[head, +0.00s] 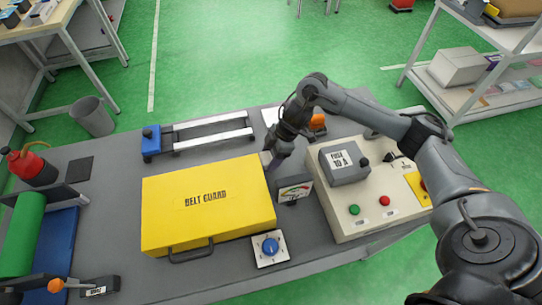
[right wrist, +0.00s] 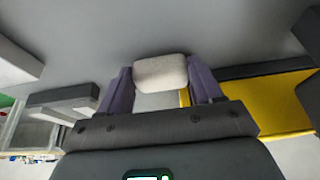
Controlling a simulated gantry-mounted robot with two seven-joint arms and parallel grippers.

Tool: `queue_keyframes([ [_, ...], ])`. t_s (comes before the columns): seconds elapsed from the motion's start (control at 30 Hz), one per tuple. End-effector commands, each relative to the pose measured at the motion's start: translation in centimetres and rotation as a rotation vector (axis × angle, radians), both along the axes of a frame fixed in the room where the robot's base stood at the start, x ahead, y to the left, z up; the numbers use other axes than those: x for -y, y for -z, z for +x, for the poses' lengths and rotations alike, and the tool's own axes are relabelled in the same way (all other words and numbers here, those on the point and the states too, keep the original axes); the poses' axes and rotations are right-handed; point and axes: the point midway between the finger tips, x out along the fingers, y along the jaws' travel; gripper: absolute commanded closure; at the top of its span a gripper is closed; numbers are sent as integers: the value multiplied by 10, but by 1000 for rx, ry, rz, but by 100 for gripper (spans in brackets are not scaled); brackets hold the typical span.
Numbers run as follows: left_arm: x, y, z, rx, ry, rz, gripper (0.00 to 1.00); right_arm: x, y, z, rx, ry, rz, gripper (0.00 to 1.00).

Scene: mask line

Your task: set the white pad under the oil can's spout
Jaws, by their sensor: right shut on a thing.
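The white pad (right wrist: 161,72) is a small rounded block held between the two purple fingers of my right gripper (right wrist: 162,92) in the right wrist view. In the head view my right gripper (head: 273,160) is over the bench, between the belt guard and the control box; the pad is mostly hidden there. My left gripper is not in view.
A yellow belt guard (head: 208,205) fills the middle of the bench. A small meter (head: 294,190) and a control box (head: 350,220) stand right of it. A blue-ended rail frame (head: 205,133) lies behind. Green roller (head: 24,232) is at left. Bare bench (head: 110,200) lies between.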

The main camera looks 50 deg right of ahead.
Motion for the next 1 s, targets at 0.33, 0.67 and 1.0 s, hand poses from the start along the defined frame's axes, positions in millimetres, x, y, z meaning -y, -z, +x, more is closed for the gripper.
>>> queue_keyframes([
  [0.33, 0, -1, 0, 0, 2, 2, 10, 0, 1, 0, 1, 1, 1, 64],
  [0.67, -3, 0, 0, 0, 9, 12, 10, 0, 2, 0, 1, 0, 0, 9],
  [1.0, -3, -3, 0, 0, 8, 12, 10, 4, -9, -1, 2, 1, -2, 9],
])
